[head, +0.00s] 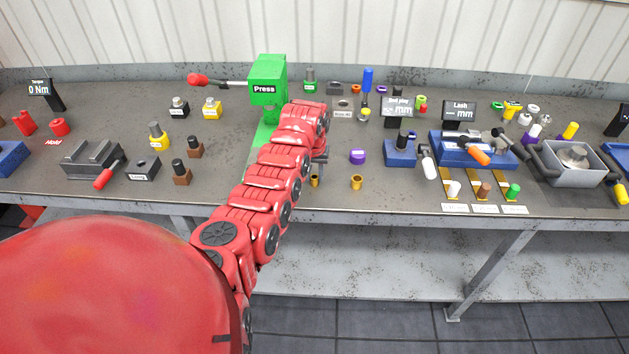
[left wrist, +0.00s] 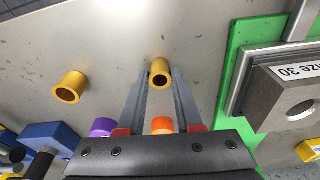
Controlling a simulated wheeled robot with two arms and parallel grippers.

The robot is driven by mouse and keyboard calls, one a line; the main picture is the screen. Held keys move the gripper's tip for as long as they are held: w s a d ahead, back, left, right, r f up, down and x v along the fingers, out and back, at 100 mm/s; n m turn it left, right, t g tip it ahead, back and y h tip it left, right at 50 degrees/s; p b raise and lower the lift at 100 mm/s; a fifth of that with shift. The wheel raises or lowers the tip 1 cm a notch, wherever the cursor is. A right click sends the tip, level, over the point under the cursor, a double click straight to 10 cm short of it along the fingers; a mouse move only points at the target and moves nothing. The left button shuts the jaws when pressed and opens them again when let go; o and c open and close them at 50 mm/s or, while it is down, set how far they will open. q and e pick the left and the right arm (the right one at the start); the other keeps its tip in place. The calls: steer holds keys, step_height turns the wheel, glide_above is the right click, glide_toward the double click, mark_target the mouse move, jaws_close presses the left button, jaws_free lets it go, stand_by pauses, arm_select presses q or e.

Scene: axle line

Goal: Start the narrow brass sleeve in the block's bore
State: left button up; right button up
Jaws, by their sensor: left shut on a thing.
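The narrow brass sleeve (left wrist: 160,76) is between the fingertips of my left gripper (left wrist: 160,82), which is shut on it. It also shows in the head view (head: 315,182), just below the gripper at the bench's front. I cannot tell whether it touches the bench. The grey block (left wrist: 286,100), marked "SIZE 30", is on the green press base at the right of the left wrist view. Its round bore (left wrist: 299,114) faces the camera and looks empty. In the head view my left arm hides the block. My right gripper is not in view.
A wider brass sleeve (head: 357,182) stands just right of the held one. Blue fixtures (head: 401,151) are farther right.

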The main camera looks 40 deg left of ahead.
arm_select(q)
jaws_close()
steer(key=shift+r, duration=0.15)
